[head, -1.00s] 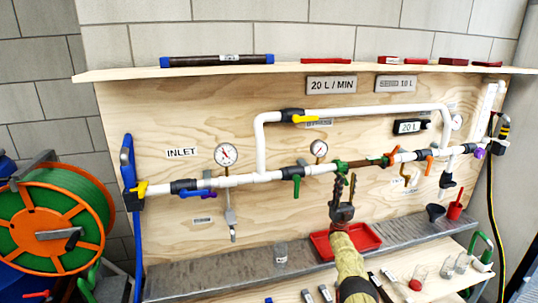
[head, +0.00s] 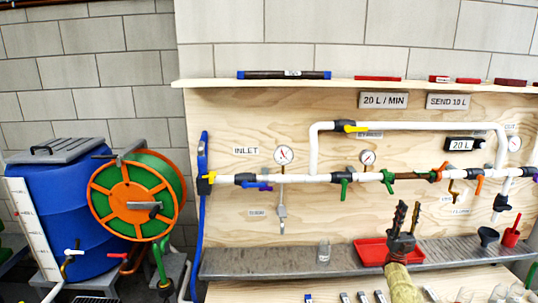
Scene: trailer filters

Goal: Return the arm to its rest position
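My gripper (head: 407,217) stands upright in the head view, in front of the plywood panel (head: 300,215) and below the right part of the white pipe run. Its two dark fingers are apart at the tips, with nothing seen between them. It appears clear of the pipe and its valves. My arm (head: 402,285) comes up from the bottom edge, right of centre, and covers part of the red tray (head: 372,252).
A metal ledge (head: 240,262) runs below the panel, with a glass jar (head: 324,250), a black funnel (head: 487,236) and a red cup (head: 510,238). A hose reel (head: 110,205) and blue barrel (head: 60,215) stand at the left. A shelf (head: 210,84) runs above.

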